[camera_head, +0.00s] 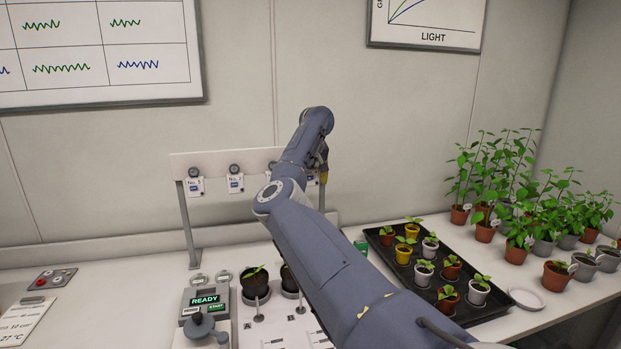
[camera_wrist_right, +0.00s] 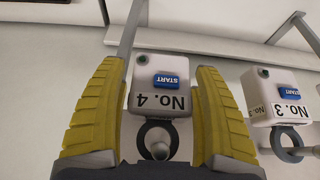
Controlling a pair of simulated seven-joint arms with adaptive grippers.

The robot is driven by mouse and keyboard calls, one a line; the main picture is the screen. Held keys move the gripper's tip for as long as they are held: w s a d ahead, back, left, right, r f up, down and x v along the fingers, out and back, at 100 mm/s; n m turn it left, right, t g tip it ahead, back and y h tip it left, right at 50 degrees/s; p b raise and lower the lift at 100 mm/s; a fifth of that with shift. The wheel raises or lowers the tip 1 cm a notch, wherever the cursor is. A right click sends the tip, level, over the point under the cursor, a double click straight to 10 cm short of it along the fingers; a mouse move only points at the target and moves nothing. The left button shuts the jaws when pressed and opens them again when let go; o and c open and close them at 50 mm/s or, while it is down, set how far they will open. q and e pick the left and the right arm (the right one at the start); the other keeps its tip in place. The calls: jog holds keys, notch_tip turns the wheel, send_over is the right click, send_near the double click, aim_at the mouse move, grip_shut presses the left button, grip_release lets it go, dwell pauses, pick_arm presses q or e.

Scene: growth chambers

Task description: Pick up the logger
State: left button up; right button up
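White loggers with blue START buttons hang from a rail (camera_head: 215,160) on the bench in the head view. Two of them, a left logger (camera_head: 195,186) and its neighbour (camera_head: 235,184), show clearly; others are partly behind my right arm. In the right wrist view, which is upside down, logger No. 4 (camera_wrist_right: 148,70) lies between the yellow fingers of my right gripper (camera_wrist_right: 163,72), its grey ring (camera_wrist_right: 145,138) towards the palm. The fingers stand on either side with narrow gaps; contact is not clear. Logger No. 3 (camera_wrist_right: 262,92) hangs to the right. My left gripper is out of view.
A black tray (camera_head: 492,311) of potted seedlings stands right of my arm, with taller plants (camera_head: 510,190) behind it. A READY device (camera_head: 205,300) and dark pots (camera_head: 256,286) stand left of my arm. A control box (camera_head: 52,279) lies far left.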

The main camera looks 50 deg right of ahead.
jog(key=c, duration=1.1)
jog(key=shift+r, duration=0.15)
